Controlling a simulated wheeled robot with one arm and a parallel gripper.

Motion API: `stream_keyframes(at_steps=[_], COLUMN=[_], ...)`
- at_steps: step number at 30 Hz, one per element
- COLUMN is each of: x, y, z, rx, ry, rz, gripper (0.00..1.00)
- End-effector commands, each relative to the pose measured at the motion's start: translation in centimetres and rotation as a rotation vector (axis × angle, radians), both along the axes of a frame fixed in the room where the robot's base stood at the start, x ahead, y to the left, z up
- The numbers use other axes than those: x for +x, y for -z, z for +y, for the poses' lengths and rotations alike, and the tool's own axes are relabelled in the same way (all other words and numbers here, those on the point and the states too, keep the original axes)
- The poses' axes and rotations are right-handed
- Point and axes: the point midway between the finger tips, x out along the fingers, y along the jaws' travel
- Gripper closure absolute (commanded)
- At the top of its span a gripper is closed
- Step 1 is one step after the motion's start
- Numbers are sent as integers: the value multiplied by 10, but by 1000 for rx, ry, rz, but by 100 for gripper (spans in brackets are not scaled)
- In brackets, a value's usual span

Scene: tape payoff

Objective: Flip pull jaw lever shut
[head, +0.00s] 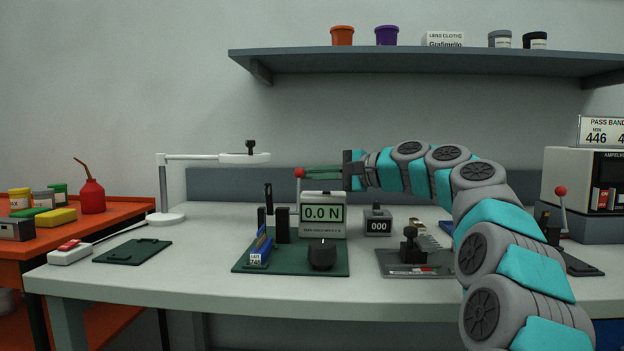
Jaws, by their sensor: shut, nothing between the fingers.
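My gripper (308,173) is shut and empty, its green fingers pointing left above the force display (323,213), which reads 0.0 N. A red ball knob (299,173) on a thin upright stem is at the fingertips; I cannot tell whether they touch. The stem's foot is hidden behind the display's left edge. Left of the display, black upright blocks (282,225) and a thin upright black lever (268,196) stand on the green base plate (298,270). Which of the two levers belongs to the pull jaw is not clear. A blue piece labelled LOT 748 (260,248) sits in front.
A black knob (322,255) stands on the plate's front. A counter (377,221) and a grey fixture (417,262) stand to the right, near my arm. A white magnifier stand (164,190) is at left. A shelf (420,62) hangs above.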

Motion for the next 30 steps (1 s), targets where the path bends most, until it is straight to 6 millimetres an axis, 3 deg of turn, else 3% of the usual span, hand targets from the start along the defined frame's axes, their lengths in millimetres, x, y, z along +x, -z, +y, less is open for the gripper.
stream_keyframes(at_steps=[14,26,30], x=[-12,-43,-53], y=[-1,-5,-5], z=[2,2,2], rx=[-3,-12,-16], ry=[-2,-2,0], rz=[-132,-478,-481], gripper=[100,100,100])
